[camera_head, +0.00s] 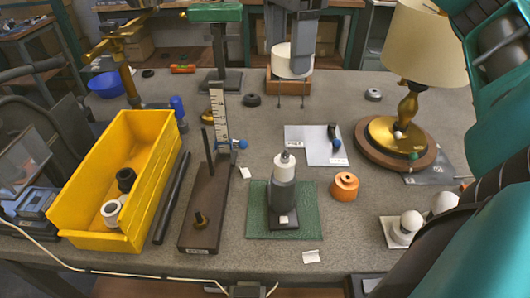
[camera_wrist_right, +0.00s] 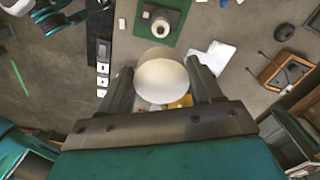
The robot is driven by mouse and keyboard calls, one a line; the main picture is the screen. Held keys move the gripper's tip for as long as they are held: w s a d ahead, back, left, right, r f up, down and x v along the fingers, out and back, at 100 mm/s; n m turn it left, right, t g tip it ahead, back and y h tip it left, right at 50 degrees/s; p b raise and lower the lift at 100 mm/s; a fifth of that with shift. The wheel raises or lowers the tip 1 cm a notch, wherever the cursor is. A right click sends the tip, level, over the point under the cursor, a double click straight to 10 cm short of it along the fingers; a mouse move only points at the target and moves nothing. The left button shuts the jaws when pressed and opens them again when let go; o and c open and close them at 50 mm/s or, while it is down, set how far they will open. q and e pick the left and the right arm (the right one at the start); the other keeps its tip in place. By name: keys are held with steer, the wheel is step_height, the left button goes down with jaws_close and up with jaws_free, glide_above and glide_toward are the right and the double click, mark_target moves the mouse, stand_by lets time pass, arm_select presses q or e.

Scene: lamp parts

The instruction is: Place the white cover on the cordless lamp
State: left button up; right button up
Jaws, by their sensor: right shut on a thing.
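The white cover (camera_head: 290,64) is a short white cylinder held up at the back centre in the head view. My right gripper (camera_head: 291,48) is shut on it from above. In the right wrist view the cover (camera_wrist_right: 162,82) sits between the two dark fingers. The cordless lamp (camera_head: 284,190) stands upright on a green mat (camera_head: 255,226) at the front centre, with a grey body and a white upper part ending in a small tip. The lamp (camera_wrist_right: 160,23) also shows at the top of the right wrist view, apart from the cover. My left gripper is not in view.
A yellow bin (camera_head: 88,172) stands on the left, beside a brown stand with a rod (camera_head: 207,200). An orange part (camera_head: 344,186) lies right of the mat. A brass lamp with a cream shade (camera_head: 425,45) stands at the back right. A wooden frame (camera_head: 288,84) is behind the cover.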

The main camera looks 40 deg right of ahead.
mark_target(281, 157)
steer(key=shift+a+f, duration=0.1)
steer(key=shift+f, duration=0.3)
step_height(281, 157, down, 19)
steer(key=shift+b, duration=0.6)
steer(key=shift+f, duration=0.2)
steer(key=o, duration=1)
steer(key=shift+r, duration=0.1)
steer(key=shift+r, duration=0.2)
step_height(281, 157, up, 12)
steer(key=shift+f+p, duration=0.1)
steer(key=shift+p, duration=0.45)
